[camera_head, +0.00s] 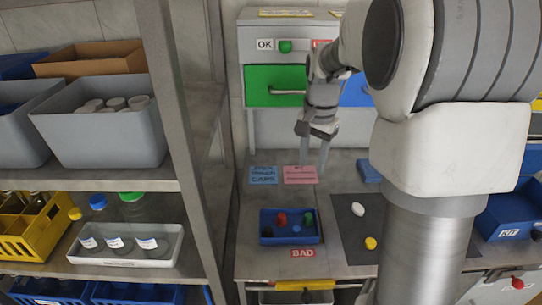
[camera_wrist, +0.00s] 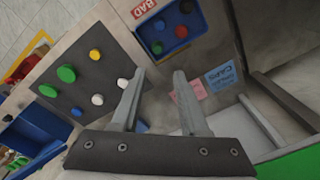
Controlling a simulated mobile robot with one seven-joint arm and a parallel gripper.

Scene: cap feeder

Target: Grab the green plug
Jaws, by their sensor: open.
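A small green plug (camera_head: 308,218) stands in the right part of a blue tray (camera_head: 290,239) on the worktable, beside a red plug (camera_head: 281,219). In the wrist view, two round green pieces (camera_wrist: 66,73) (camera_wrist: 48,90) sit on the dark mat (camera_wrist: 95,65); I cannot tell whether either is the plug meant. My arm hides part of this mat in the head view. My gripper (camera_head: 313,162) is open and empty, above the back of the table near the paper labels, apart from the tray. Its two fingers also show in the wrist view (camera_wrist: 158,78).
White and yellow pieces (camera_head: 371,243) lie on the mat right of the tray. Blue and pink labels (camera_head: 300,175) lie behind it. A metal shelf post (camera_head: 184,130) stands left. A cabinet with a green drawer (camera_head: 262,78) stands behind the table.

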